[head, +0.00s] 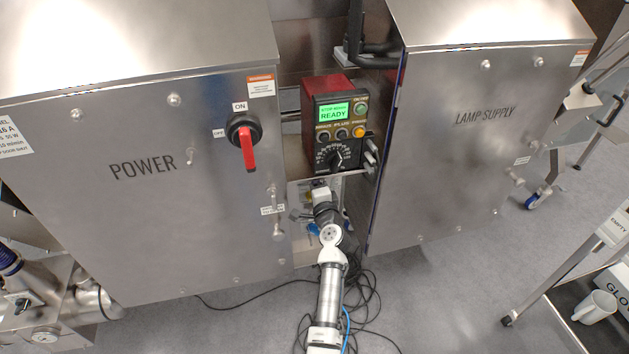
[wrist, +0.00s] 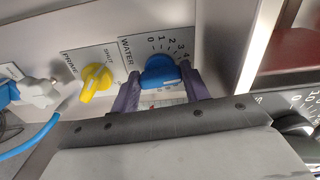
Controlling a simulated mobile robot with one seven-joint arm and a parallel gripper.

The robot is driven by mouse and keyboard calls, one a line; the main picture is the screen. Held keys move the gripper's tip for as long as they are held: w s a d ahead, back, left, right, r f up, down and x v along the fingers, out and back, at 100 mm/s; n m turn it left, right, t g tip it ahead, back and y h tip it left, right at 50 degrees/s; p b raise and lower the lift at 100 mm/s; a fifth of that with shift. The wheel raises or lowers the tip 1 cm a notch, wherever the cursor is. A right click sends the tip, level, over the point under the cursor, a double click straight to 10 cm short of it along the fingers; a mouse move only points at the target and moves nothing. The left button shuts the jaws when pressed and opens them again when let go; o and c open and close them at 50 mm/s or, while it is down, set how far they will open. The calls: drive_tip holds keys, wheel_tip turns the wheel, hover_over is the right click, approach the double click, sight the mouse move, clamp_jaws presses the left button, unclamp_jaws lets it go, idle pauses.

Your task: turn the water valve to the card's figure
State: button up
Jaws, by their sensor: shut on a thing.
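The water valve is a blue knob (wrist: 158,74) under a WATER label (wrist: 126,51) in the wrist view. Which figure the knob points to, I cannot tell. In the head view my arm reaches into the gap between two steel cabinets, and it hides the knob. I see no readable card with a figure for the valve.
A yellow knob (wrist: 96,81) marked PRIME and SHUT sits left of the water valve, with a blue hose (wrist: 35,138) farther left. The POWER cabinet (head: 150,220) and LAMP SUPPLY cabinet (head: 440,170) flank the gap. A red control box (head: 325,88) reading READY stands above my arm.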

drive_tip(key=m+p, duration=0.1)
drive_tip(key=m, duration=0.3)
drive_tip(key=shift+m+p, duration=0.3)
drive_tip(key=shift+m, duration=0.1)
drive_tip(key=shift+f, duration=0.1)
drive_tip(key=o, duration=1)
